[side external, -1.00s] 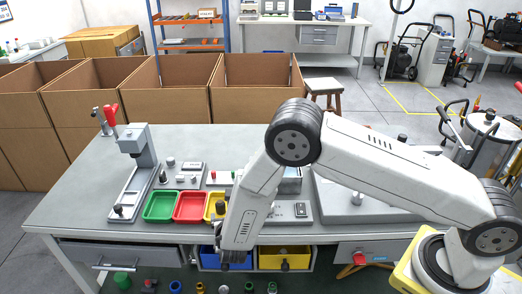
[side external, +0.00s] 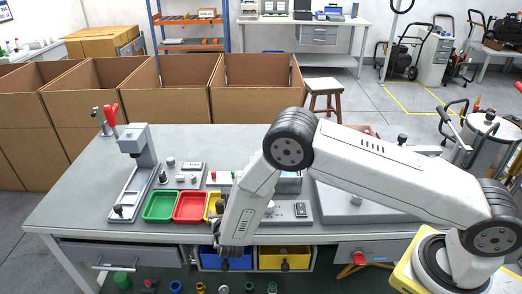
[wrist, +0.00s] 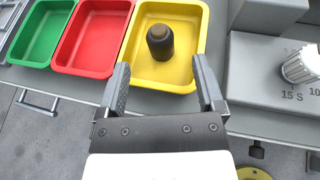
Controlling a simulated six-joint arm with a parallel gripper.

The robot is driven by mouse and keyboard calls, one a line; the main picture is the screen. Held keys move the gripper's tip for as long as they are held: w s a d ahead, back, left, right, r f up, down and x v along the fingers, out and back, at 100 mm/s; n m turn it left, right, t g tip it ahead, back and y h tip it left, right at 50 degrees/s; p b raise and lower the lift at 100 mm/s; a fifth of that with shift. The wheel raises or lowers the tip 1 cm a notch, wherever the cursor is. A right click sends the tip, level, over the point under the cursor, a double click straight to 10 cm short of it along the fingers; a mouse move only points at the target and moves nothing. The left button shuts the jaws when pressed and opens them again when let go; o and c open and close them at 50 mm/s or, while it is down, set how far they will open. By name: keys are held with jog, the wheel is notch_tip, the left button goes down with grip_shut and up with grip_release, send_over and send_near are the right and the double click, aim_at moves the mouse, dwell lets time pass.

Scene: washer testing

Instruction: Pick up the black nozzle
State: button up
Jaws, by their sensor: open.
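The black nozzle (wrist: 160,42) stands upright in the yellow tray (wrist: 184,82) in the wrist view. It is a dark cylinder with a narrower, brownish top. My gripper (wrist: 161,70) is open and empty, its two fingers apart on the near side of the tray. The nozzle lies ahead of the fingertips, roughly in line with the gap between them, and does not appear to be touched. In the side external view, my forearm partly covers the yellow tray (side external: 211,209), and the fingers are hard to make out.
A red tray (wrist: 92,38) and a green tray (wrist: 40,34) stand left of the yellow one. A grey device with a dial (wrist: 300,66) stands close on the right. A grey press stand (side external: 135,170) is at the bench's left.

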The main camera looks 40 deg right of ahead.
aim_at(221, 207)
jog(key=shift+x, duration=2.25)
grip_shut()
